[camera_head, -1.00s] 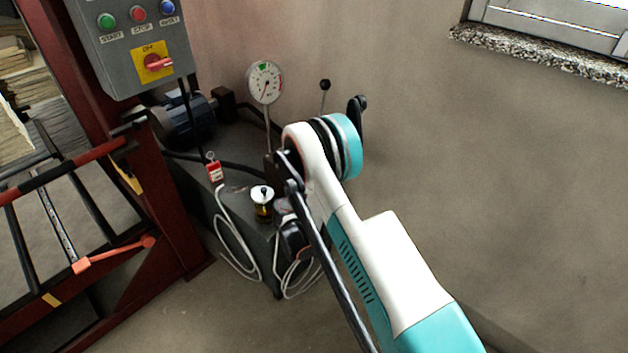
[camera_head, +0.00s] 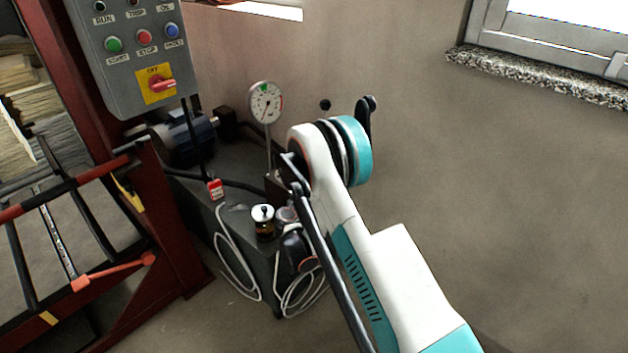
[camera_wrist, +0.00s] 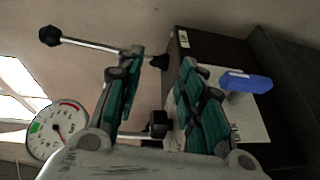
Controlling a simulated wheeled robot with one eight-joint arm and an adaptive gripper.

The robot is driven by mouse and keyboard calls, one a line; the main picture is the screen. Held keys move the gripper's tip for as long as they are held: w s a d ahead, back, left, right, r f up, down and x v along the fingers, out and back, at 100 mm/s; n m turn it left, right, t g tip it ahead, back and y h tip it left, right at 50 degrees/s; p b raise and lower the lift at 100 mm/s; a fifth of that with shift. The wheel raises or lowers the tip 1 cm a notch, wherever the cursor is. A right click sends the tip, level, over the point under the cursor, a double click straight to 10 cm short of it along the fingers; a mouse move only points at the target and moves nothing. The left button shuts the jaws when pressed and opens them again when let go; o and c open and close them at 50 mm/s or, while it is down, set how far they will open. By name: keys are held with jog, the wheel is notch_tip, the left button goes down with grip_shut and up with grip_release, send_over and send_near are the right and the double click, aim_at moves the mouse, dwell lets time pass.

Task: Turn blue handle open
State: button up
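The blue handle (camera_wrist: 245,82) shows in the wrist view, right of my gripper, over a pale labelled plate (camera_wrist: 245,120) on a dark block. My gripper (camera_wrist: 163,60) is open in the wrist view, its two green-padded fingers apart with nothing gripped between them. The handle lies outside the right finger; I cannot tell whether they touch. In the head view my arm covers this area, and I cannot make out the blue handle there.
A lever with a black ball knob (camera_wrist: 50,36) reaches toward the left finger. A round dial gauge (camera_head: 265,102) stands left of my arm. A grey control box (camera_head: 128,60), dark red frame (camera_head: 160,215) and white cables (camera_head: 236,265) are farther left.

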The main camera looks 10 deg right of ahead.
jog(key=s+d+r+p, duration=0.1)
jog(key=s+r+p, duration=0.1)
jog(key=r, duration=0.4)
jog(key=s+d+r+p, duration=0.2)
jog(key=r, duration=0.4)
jog(key=shift+s+d+r, duration=0.15)
jog(key=shift+d+r, duration=0.05)
jog(key=shift+r, duration=0.2)
dwell(0.7)
dwell(0.5)
